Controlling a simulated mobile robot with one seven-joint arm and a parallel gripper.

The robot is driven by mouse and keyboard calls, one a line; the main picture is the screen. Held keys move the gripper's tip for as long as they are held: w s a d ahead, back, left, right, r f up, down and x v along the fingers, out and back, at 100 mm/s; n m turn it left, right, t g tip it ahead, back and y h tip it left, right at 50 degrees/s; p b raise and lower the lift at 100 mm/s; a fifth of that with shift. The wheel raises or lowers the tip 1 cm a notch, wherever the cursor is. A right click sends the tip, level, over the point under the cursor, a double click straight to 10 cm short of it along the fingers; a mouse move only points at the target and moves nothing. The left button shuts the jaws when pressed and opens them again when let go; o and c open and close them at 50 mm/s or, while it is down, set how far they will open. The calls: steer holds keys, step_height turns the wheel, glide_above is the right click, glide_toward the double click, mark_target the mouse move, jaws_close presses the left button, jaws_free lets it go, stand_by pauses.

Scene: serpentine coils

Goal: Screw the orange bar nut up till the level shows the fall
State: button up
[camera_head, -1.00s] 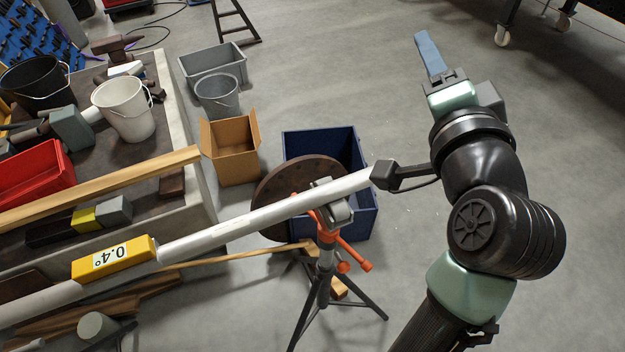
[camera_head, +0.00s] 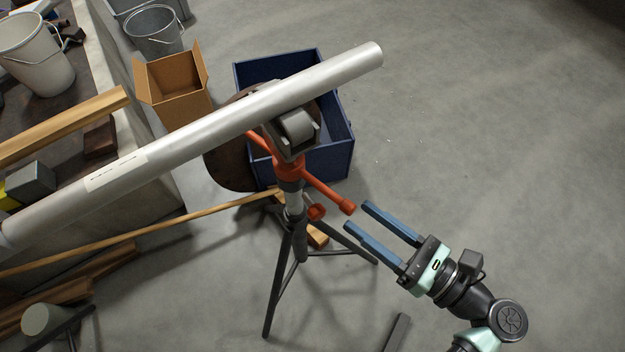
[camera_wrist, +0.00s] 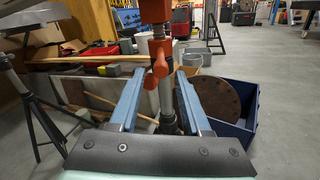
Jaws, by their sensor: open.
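The orange bar nut (camera_head: 288,166) sits on the stand (camera_head: 292,205), under its roller head (camera_head: 294,130). One arm of the nut points toward my gripper and ends in a knob (camera_head: 347,208). The grey pipe (camera_head: 220,115) rests across the roller head, its free end at upper right. My gripper (camera_head: 356,216) is open and empty, its blue fingers close to the knob. In the wrist view the fingers (camera_wrist: 160,70) appear on either side of the stand's post, with orange parts (camera_wrist: 158,48) between them; I cannot tell whether they touch. The level is out of view.
A smaller orange knob (camera_head: 316,212) sits lower on the stand, above its spread legs. A blue crate (camera_head: 335,150) and a rusty disc (camera_head: 228,160) stand behind. A cardboard box (camera_head: 175,85) and bench (camera_head: 135,110) are at left. The floor at right is clear.

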mark_target(301, 173)
steer(key=b+x, duration=0.1)
steer(key=x, duration=0.9)
steer(key=shift+w+a, duration=0.3)
jaws_close()
stand_by(0.9)
